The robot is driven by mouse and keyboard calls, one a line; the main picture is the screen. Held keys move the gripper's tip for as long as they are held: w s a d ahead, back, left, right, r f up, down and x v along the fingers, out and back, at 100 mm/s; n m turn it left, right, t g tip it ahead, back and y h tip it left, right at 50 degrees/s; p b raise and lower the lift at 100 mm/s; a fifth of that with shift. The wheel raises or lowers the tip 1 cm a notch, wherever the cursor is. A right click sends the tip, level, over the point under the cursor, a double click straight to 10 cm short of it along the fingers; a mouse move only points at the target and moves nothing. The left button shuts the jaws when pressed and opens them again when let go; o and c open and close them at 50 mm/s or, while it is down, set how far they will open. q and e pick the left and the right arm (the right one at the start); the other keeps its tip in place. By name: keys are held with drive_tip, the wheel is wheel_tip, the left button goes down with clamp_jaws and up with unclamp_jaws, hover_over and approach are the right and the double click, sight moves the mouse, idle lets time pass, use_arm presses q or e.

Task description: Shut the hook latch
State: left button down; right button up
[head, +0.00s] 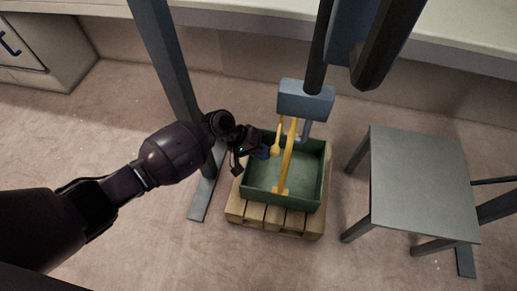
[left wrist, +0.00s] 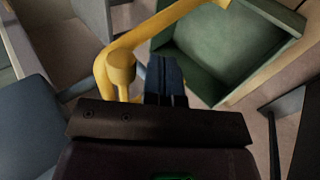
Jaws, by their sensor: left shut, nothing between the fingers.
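A yellow hook (head: 287,165) hangs from a blue-grey block (head: 306,100) over the green crate. A shorter yellow bar (head: 278,135) runs down beside its long shank, on the side of my left gripper; I cannot tell for sure which part is the latch. My left gripper (head: 264,152) is shut and empty, its blue fingertips close to the short bar's lower end. In the left wrist view the shut fingers (left wrist: 166,80) are just right of a rounded yellow end (left wrist: 120,66); I cannot tell whether they touch. My right gripper is out of view.
The green crate (head: 313,196) stands on a wooden pallet (head: 278,220) under the hook. A grey table (head: 420,185) stands to the right. A blue-grey post (head: 165,60) rises behind my left arm. A pale counter (head: 455,47) runs along the back.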

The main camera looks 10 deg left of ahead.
use_arm(q)
drive_tip(key=shift+d+f, duration=0.1)
drive_tip(key=shift+d, duration=0.2)
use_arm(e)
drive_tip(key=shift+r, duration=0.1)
use_arm(q)
drive_tip(key=shift+a, duration=0.1)
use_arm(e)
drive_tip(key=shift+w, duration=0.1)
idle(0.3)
